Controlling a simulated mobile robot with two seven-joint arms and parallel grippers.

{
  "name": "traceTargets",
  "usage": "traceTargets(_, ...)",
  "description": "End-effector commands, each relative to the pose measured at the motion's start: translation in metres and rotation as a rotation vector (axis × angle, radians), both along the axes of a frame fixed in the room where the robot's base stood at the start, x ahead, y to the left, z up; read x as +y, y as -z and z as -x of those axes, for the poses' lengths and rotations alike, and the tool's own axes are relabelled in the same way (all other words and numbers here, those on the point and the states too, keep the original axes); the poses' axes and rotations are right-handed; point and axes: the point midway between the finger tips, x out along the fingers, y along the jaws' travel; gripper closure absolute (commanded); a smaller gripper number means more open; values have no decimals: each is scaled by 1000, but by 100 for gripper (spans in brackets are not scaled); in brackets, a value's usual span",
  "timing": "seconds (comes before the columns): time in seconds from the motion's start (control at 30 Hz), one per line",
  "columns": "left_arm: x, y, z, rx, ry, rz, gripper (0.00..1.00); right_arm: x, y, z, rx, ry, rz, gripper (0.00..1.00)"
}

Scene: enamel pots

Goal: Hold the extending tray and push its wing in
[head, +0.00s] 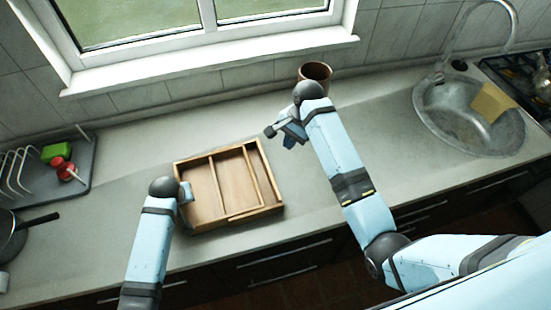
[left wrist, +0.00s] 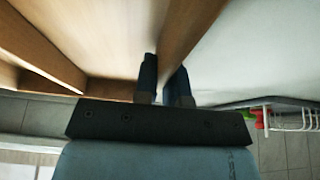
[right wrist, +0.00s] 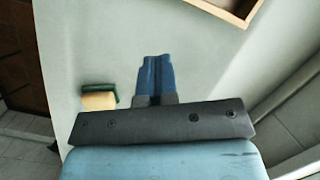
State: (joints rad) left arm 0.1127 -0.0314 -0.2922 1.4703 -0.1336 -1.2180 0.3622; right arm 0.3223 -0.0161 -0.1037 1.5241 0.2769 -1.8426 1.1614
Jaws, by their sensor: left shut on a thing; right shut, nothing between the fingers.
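The extending tray (head: 205,192) is a wooden tray with dividers, lying on the counter in the middle of the head view. Its wing (head: 262,176) is the narrow section on the right side. My left gripper (head: 187,192) is shut on the tray's left wall; the left wrist view shows that wall (left wrist: 180,40) between the blue fingers (left wrist: 163,80). My right gripper (head: 283,138) is shut and empty, above the counter beyond the tray's upper right corner. In the right wrist view its blue fingers (right wrist: 155,78) are together, apart from the tray's corner (right wrist: 235,12).
A brown pot (head: 316,72) stands at the back by my right arm. A sink (head: 470,115) is at the right. A dish rack (head: 50,175) with a green sponge (head: 56,152) and a red item is at the left.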

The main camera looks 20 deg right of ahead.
Motion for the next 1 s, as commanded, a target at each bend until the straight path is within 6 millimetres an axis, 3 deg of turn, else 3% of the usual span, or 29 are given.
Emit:
traceTargets(0.2, 0, 0, 0, -1, 0, 1, 100, -26, -6, -7, 103, 368, -82, 100)
traceTargets(0.47, 0, 0, 0, -1, 0, 1, 100, -34, -5, -10, 155, 520, -116, 100)
traceTargets(0.67, 0, 0, 0, -1, 0, 1, 100, -23, 22, -9, 158, 521, -116, 100)
traceTargets(1.0, 0, -1, 0, -1, 0, 1, 100, 5, 86, -8, 156, 521, -118, 100)
